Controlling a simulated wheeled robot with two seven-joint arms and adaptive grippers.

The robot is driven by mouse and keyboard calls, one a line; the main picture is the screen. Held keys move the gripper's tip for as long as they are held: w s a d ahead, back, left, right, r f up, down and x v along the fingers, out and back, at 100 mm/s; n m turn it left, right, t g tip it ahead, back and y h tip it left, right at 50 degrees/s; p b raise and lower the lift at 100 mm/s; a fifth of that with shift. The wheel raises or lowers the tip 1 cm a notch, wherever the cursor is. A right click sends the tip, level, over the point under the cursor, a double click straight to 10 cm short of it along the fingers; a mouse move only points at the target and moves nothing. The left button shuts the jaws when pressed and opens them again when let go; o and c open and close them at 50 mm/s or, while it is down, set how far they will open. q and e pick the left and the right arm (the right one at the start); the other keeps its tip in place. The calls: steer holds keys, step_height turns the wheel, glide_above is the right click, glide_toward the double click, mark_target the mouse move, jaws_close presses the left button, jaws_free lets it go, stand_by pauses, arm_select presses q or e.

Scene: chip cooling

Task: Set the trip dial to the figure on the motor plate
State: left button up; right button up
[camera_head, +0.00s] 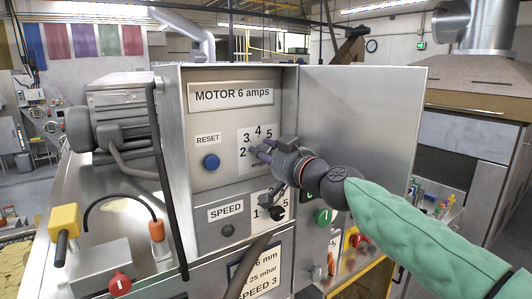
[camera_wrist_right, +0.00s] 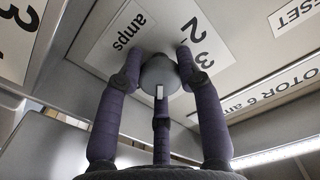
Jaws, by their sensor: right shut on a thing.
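The motor plate (camera_head: 232,95) reads "MOTOR 6 amps" at the top of the open grey cabinet. Below it is the white amps scale (camera_head: 243,138), with the figures 2, 3, 4 and 5 readable. My right gripper (camera_head: 264,152) is at this scale and covers the trip dial and part of the figures in the head view. In the right wrist view, the fingers of my right gripper (camera_wrist_right: 160,75) close around the grey round trip dial (camera_wrist_right: 160,72). A white mark shows on the dial; I cannot tell which figure it points to. My left gripper is out of view.
A blue RESET button (camera_head: 211,162) is left of the scale. The SPEED knob (camera_head: 277,212) is below, close under my right wrist. The open cabinet door (camera_head: 355,110) stands to the right, behind my right arm. A motor (camera_head: 115,110) sits left of the cabinet.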

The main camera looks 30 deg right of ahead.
steer(key=shift+r, duration=0.1)
steer(key=m, duration=0.6)
steer(key=shift+r+m, duration=0.1)
steer(key=shift+m, duration=0.3)
steer(key=m, duration=0.6)
steer(key=shift+p, duration=0.4)
steer(key=m, duration=0.3)
steer(key=shift+m+p, duration=0.3)
steer(key=shift+m, duration=0.1)
steer(key=m, duration=0.3)
steer(key=shift+m+p, duration=0.3)
steer(key=shift+m, duration=0.1)
steer(key=m, duration=0.4)
steer(key=shift+p, duration=0.4)
steer(key=shift+m, duration=1.1)
steer(key=shift+f, duration=0.25)
steer(key=o, duration=1.2)
steer(key=shift+w, duration=0.1)
steer(key=shift+c, duration=0.2)
